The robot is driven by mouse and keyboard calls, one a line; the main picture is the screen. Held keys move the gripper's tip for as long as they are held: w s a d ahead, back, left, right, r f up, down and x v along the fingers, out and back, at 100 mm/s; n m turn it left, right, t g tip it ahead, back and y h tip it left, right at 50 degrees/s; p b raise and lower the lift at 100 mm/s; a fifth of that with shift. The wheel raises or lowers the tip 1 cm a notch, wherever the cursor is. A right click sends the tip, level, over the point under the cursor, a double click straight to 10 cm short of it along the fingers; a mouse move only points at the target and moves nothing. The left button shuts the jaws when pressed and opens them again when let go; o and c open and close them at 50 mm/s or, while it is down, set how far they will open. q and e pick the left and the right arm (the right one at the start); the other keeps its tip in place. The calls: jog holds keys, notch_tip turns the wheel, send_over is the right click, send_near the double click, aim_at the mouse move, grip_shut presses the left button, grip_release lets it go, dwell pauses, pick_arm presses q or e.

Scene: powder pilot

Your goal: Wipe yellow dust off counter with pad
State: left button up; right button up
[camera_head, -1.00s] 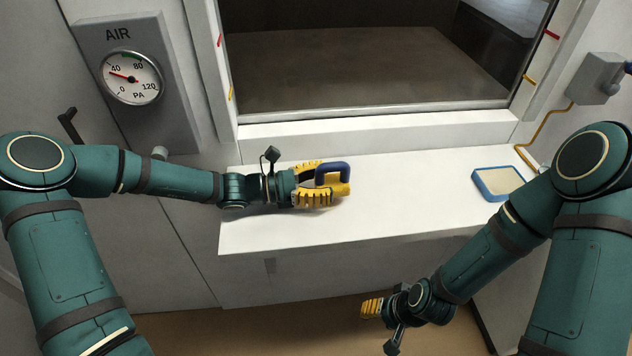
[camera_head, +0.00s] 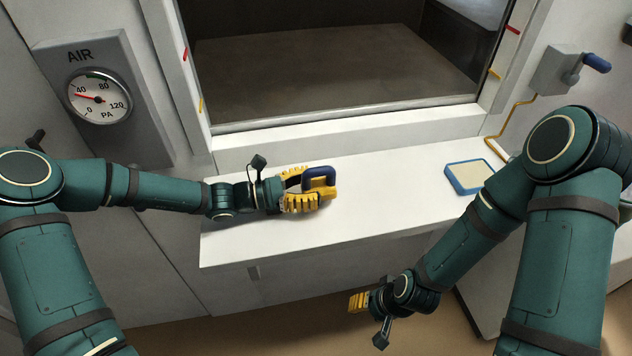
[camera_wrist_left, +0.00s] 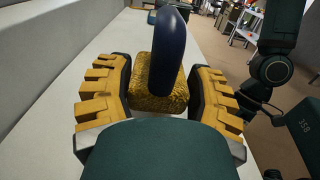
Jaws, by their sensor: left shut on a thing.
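The pad (camera_head: 330,192) is yellow underneath with a dark blue arched handle (camera_head: 319,174). It rests on the white counter (camera_head: 390,185), left of the counter's middle. My left gripper (camera_head: 306,196) is shut on the pad, its yellow fingers on either side. In the left wrist view the pad (camera_wrist_left: 158,100) shows between the two fingers, its handle standing up. I make out no clear yellow dust on the counter; any under the pad or gripper is hidden. My right gripper (camera_head: 358,302) hangs low in front of the counter, away from the pad; its fingertips are too small to judge.
A blue-rimmed tray (camera_head: 451,182) with a cream surface lies at the counter's right. A window frame (camera_head: 340,116) runs along the back. An air gauge (camera_head: 98,97) hangs on the left wall, a blue-handled switch box (camera_head: 556,72) on the right. The counter between pad and tray is clear.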

pick_arm(q)
jog(key=v, duration=0.2)
jog(key=shift+a+f+p, duration=0.25)
jog(key=shift+a+p, duration=0.1)
jog(key=shift+r+p+v, duration=0.2)
jog(key=shift+p+v, duration=0.55)
jog(key=shift+v, duration=0.55)
jog(key=shift+r+p+v, duration=0.25)
jog(key=shift+p+v, duration=0.45)
jog(key=shift+v, duration=0.55)
jog(key=shift+p+v, duration=1)
jog(key=shift+v, duration=1.4)
jog(key=shift+r, duration=0.2)
notch_tip(320, 180, up, 6)
jog(key=p, duration=0.5)
jog(key=shift+p, duration=0.3)
notch_tip(320, 180, up, 3)
jog(key=p, duration=0.2)
jog(key=shift+f+p, duration=0.1)
jog(key=shift+p, duration=0.25)
jog(key=shift+a, duration=0.1)
